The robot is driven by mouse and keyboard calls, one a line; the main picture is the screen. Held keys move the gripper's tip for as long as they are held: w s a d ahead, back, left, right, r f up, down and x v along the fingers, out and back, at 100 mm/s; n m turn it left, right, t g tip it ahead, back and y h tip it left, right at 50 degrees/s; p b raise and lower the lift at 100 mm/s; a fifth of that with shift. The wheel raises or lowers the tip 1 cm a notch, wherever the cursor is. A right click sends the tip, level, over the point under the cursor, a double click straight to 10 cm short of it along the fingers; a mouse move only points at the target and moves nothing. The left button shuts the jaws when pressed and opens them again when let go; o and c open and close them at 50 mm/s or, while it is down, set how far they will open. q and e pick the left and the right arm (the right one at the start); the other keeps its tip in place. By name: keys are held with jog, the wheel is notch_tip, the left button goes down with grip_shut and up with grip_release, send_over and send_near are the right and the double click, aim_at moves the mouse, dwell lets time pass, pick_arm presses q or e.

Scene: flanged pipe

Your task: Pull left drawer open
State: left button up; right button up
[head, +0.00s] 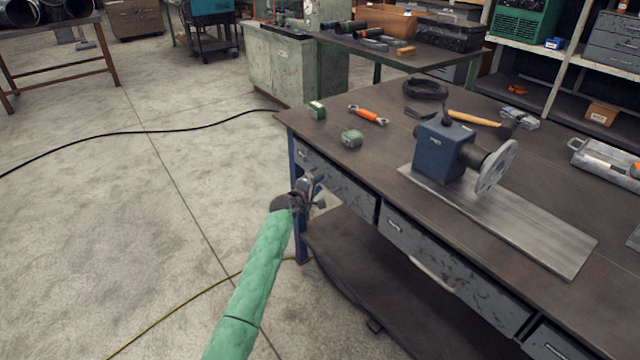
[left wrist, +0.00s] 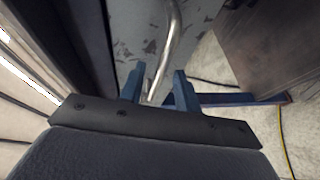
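The left drawer (head: 350,190) is a grey, worn drawer front under the near left end of the workbench. It looks flush with the bench front. Its handle is mostly hidden behind my gripper in the head view. In the left wrist view the handle (left wrist: 170,48) is a bent metal bar on the chipped grey drawer face. My left gripper (head: 312,196) is at the drawer front. Its two blue fingers (left wrist: 158,90) stand apart, with the handle's end between them and gaps visible beside it. My right gripper is out of view.
The workbench top (head: 375,170) carries a blue vise-like tool (head: 440,150) on a metal plate, an orange-handled tool (head: 368,115) and small green boxes. A middle drawer (head: 450,265) sits to the right. A lower shelf (head: 350,255) lies beneath.

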pick_arm(q)
jog(key=shift+x, duration=0.9)
